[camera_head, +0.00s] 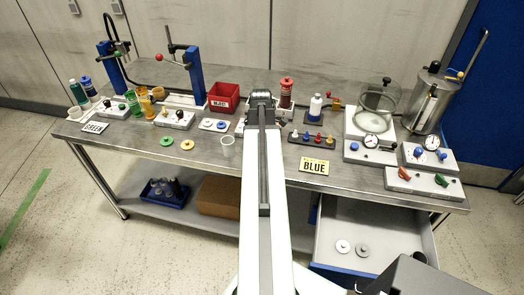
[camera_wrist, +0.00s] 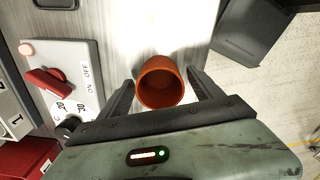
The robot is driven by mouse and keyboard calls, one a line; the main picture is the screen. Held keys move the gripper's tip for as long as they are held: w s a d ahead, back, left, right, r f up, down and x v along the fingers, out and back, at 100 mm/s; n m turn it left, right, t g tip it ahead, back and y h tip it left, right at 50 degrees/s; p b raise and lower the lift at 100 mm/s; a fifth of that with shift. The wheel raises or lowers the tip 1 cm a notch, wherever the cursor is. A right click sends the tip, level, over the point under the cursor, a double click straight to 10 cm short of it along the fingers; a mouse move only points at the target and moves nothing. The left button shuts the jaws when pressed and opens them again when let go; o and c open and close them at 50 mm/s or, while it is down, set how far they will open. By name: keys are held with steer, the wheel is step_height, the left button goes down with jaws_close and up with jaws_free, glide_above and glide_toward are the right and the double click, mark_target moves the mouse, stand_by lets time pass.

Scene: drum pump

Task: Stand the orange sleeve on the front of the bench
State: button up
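The orange sleeve (camera_wrist: 160,84) shows in the wrist view as a round, open-topped cup shape, seen from above into its mouth. It sits between the two fingers of my gripper (camera_wrist: 160,76), with a narrow gap showing on each side. My gripper looks open around it; whether the sleeve touches the surface below cannot be told. In the head view my gripper (camera_head: 262,97) is over the middle of the bench (camera_head: 190,148), and my arm hides the sleeve there.
In the wrist view a switch box (camera_wrist: 75,62) with a red lever is left of the sleeve, and a red bin (camera_wrist: 25,158) is at lower left.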

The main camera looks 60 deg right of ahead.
steer(key=shift+r, duration=0.1)
step_height(320, 180, up, 12)
steer(key=p, duration=1.2)
steer(key=w+a+m, duration=0.2)
steer(key=w+a, duration=0.7)
steer(key=a, duration=0.4)
steer(key=w+a+m, duration=0.1)
steer(key=w+a, duration=0.8)
steer(key=a, duration=0.3)
steer(key=w+a+m, duration=0.3)
steer(key=a+m, duration=0.1)
steer(key=a, duration=2)
steer(key=shift+a, duration=0.4)
